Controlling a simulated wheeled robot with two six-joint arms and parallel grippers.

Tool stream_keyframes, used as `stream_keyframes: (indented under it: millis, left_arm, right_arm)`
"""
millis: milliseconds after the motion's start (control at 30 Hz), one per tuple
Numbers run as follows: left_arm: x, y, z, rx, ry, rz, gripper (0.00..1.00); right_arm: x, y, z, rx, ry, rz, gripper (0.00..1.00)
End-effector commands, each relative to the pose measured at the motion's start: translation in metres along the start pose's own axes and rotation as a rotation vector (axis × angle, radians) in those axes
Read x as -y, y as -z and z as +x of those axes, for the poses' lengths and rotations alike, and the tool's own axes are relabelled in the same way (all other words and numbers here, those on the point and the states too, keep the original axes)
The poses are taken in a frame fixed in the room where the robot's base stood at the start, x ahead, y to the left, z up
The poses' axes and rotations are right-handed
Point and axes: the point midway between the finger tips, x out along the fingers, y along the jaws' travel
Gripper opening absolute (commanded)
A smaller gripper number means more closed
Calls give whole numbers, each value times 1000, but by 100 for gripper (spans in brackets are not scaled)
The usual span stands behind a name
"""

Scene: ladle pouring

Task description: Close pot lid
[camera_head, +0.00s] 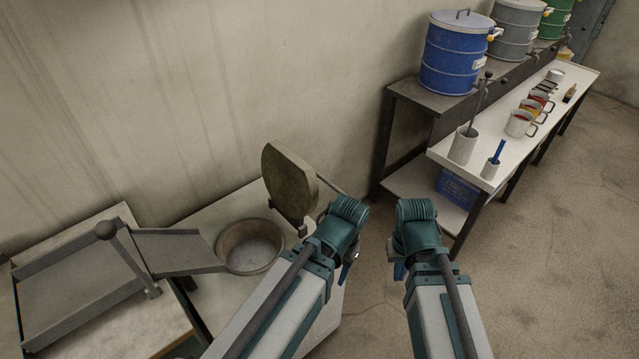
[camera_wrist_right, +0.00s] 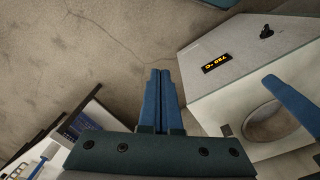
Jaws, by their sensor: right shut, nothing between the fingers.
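The pot (camera_head: 250,246) is a round, open-topped vessel set into the white counter at left centre in the head view. Its lid (camera_head: 284,190) stands upright on edge at the right of the pot, so the pot is uncovered. My left gripper (camera_head: 346,270) points down to the right of the lid, with its fingers mostly hidden behind the wrist. A blue finger, seemingly the left one, shows in the right wrist view. My right gripper (camera_wrist_right: 165,98) is shut and empty over the floor, farther right of the pot; it also shows in the head view (camera_head: 399,271).
A grey tray (camera_head: 80,285) with a handled bar sits left of the pot. A white shelf (camera_head: 470,170) with mugs and holders stands right, below blue (camera_head: 455,55), grey and green drums. A white unit with a lit display (camera_wrist_right: 217,64) shows in the wrist view. Floor between is clear.

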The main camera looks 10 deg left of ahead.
Motion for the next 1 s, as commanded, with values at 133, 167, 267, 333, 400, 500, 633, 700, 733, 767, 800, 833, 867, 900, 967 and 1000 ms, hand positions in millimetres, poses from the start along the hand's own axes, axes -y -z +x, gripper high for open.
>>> stream_keyframes:
  millis: [133, 167, 267, 333, 400, 500, 633, 700, 733, 767, 800, 833, 867, 900, 967, 1000]
  left_arm:
    - [-7, 4, 74, 0, 0, 0, 53]
    - [-8, 5, 84, 0, 0, 0, 53]
    - [-11, 7, 113, 0, 0, 0, 53]
    - [-12, 8, 131, 0, 0, 0, 53]
    - [-14, 9, 147, 0, 0, 0, 53]
    - [-16, 10, 169, 0, 0, 0, 53]
    - [-18, 11, 188, 0, 0, 0, 53]
    - [-18, 11, 189, 0, 0, 0, 53]
    - [-18, 11, 190, 0, 0, 0, 53]
    - [-18, 11, 190, 0, 0, 0, 53]
    - [-18, 11, 190, 0, 0, 0, 53]
    - [-18, 11, 190, 0, 0, 0, 53]
    - [-18, 11, 190, 0, 0, 0, 53]
    - [-18, 11, 189, 0, 0, 0, 53]
    - [-18, 11, 189, 0, 0, 0, 53]
    - [-18, 11, 189, 0, 0, 0, 53]
  right_arm:
    - [-15, 10, 76, -18, 27, 60, 0]
    - [-17, 13, 86, -22, 36, 71, 0]
    - [-23, 21, 116, -31, 68, 106, 0]
    - [-25, 29, 133, -37, 99, 129, 0]
    - [-25, 39, 148, -43, 139, 151, 0]
    - [-20, 59, 168, -49, 221, 183, 0]
    - [1, 103, 174, -51, 414, 223, 0]
    - [14, 127, 166, -49, 524, 236, 0]
    - [21, 137, 160, -47, 574, 240, 0]
    - [27, 148, 155, -44, 624, 242, 0]
    - [36, 162, 146, -40, 693, 244, 0]
    - [42, 173, 138, -37, 747, 245, 0]
    - [48, 185, 129, -34, 804, 246, 0]
    - [55, 201, 116, -28, 883, 246, 0]
    - [66, 226, 93, -18, 1009, 241, 0]
    - [71, 244, 77, -12, 1097, 237, 0]
